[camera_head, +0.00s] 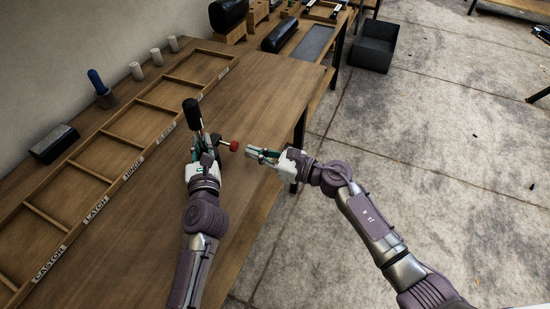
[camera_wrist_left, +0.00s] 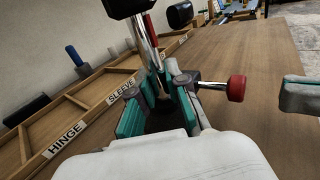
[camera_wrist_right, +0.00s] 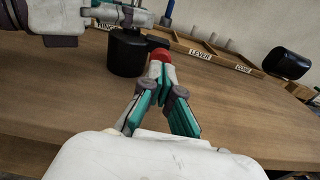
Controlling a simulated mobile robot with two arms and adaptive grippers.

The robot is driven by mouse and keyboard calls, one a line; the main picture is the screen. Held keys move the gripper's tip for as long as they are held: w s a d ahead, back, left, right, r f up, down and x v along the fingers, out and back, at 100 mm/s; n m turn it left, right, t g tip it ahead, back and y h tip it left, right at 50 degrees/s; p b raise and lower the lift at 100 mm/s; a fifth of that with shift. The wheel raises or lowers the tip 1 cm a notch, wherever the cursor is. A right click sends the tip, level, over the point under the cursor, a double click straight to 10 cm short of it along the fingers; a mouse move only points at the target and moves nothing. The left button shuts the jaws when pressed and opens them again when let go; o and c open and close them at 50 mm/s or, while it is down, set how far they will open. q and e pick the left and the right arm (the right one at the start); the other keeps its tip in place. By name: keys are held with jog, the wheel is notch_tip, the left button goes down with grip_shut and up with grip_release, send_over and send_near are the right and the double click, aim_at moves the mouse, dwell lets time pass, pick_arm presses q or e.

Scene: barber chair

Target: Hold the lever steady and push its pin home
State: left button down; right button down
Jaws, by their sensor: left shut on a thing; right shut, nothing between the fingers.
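The lever (camera_head: 192,114) stands upright on the bench with a black grip and a metal shaft. Its shaft (camera_wrist_left: 148,45) rises between the fingers of my left gripper (camera_wrist_left: 155,103), which is shut on it. The pin, with a red knob (camera_head: 234,146), sticks out sideways to the right of the lever; the knob also shows in the left wrist view (camera_wrist_left: 236,88). My right gripper (camera_head: 250,152) is shut and empty, to the right of the knob. In the right wrist view its fingertips lie close to the red knob (camera_wrist_right: 160,56); contact is unclear. A black base (camera_wrist_right: 126,52) shows beside the knob.
A labelled wooden tray (camera_head: 110,180) with several empty compartments lies along the bench's wall side. White cylinders (camera_head: 156,57), a blue-handled tool (camera_head: 98,85) and a black block (camera_head: 54,144) stand behind it. The bench (camera_head: 255,85) is bare right of the tray. A dark bin (camera_head: 373,53) stands on the floor.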

aim_at(236, 147)
jog(key=shift+x, duration=1.4)
jog(key=x, duration=0.4)
jog(key=shift+s+a, duration=0.1)
pick_arm(q)
jog(key=shift+d, duration=0.1)
pick_arm(e)
jog(key=shift+r, duration=0.1)
jog(key=shift+s, duration=0.1)
jog(key=v, duration=1.4)
jog(key=shift+d, duration=0.2)
